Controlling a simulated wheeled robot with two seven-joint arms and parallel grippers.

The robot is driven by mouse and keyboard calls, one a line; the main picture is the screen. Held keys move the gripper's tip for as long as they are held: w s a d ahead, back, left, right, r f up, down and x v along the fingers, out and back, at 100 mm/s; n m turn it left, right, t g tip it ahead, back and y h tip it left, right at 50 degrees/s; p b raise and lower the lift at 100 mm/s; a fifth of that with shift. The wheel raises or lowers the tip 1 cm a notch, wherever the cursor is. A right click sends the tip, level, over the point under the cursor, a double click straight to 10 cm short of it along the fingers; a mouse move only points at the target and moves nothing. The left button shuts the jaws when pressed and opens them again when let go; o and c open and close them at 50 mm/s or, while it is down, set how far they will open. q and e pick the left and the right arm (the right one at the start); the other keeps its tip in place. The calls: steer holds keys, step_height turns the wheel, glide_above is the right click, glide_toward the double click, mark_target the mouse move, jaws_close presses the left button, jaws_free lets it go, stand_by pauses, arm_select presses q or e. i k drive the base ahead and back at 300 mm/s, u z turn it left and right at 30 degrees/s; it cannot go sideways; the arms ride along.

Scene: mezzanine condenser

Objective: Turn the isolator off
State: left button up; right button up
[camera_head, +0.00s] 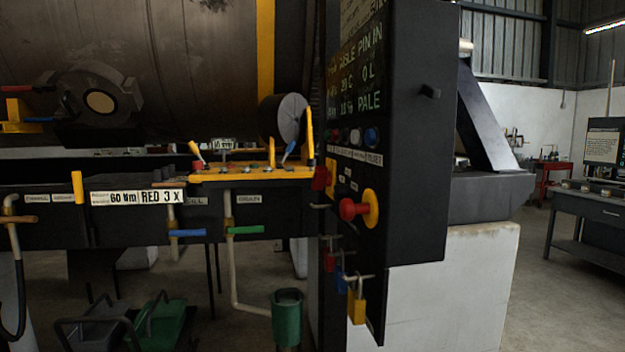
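The isolator (368,208) is on the lower front of a dark control cabinet (415,150), right of the picture's middle. It has a red rotary handle (348,209) on a round yellow plate. The handle is seen nearly edge-on, so I cannot tell its position. Neither of my grippers shows.
A chalk-written board (356,75) and several push buttons sit above the isolator. To the left is a pipe bench with blue (188,233) and green (246,230) valve handles. A green container (287,312) stands below. A pale plinth (450,290) and open floor lie right.

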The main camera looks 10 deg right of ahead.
mark_target(322, 177)
steer(key=k, duration=0.65)
steer(key=z, duration=0.65)
steer(key=i, duration=1.9)
steer(key=u, duration=0.65)
